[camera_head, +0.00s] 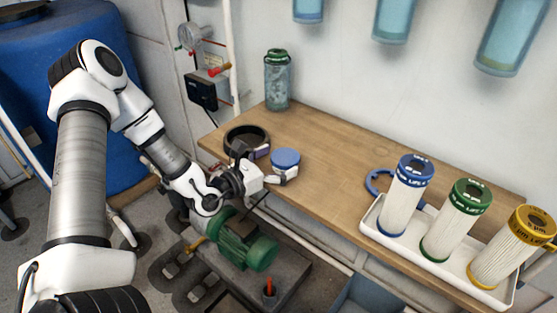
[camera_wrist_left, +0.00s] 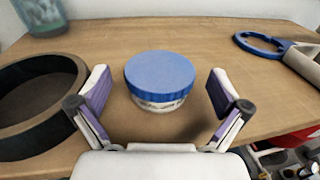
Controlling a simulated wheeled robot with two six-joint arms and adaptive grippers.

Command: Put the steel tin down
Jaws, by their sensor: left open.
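The steel tin (camera_head: 285,158), a short round tin with a blue lid, stands upright on the wooden bench (camera_head: 325,150). In the left wrist view the tin (camera_wrist_left: 160,82) shows its pale metallic side under the lid. My left gripper (camera_head: 273,165) is open at the bench's front edge. Its two purple-padded fingers stand either side of the tin, with a visible gap on each side in the wrist view. My right gripper is not in view.
A black ring (camera_head: 247,140) lies just left of the tin. A green-capped jar (camera_head: 277,85) stands at the back. A blue ring tool (camera_head: 379,182) and a white tray (camera_head: 440,262) with three filter cartridges are to the right. Bench behind the tin is clear.

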